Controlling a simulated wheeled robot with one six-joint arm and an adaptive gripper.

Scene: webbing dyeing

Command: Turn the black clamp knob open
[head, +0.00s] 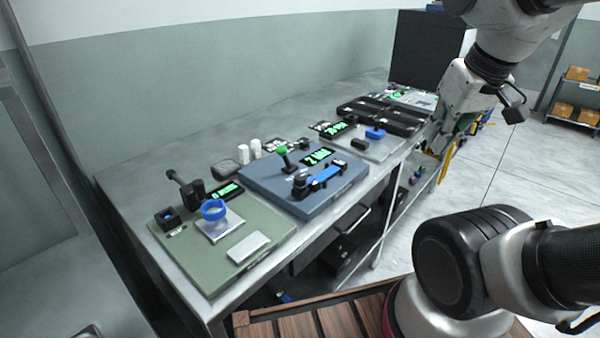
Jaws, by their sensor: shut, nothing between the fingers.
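A blue-grey fixture plate (262,183) lies in the middle of the bench. On it a black clamp with a round knob (299,183) sits at the near end of a blue strap (324,177). The knob's turn position is too small to read. A green-topped lever (283,153) stands behind it. My gripper (437,137) is at the upper right, by the far end of the bench, well away from the black clamp. It is shut and holds nothing; its fingertips are small and hard to make out.
A green plate (268,242) at the near left carries a blue ring (213,210) and black posts. A light grey plate (385,152) with a blue block and black trays (390,113) lie farther back. White cylinders (244,154) stand near the wall. Open floor lies right of the bench.

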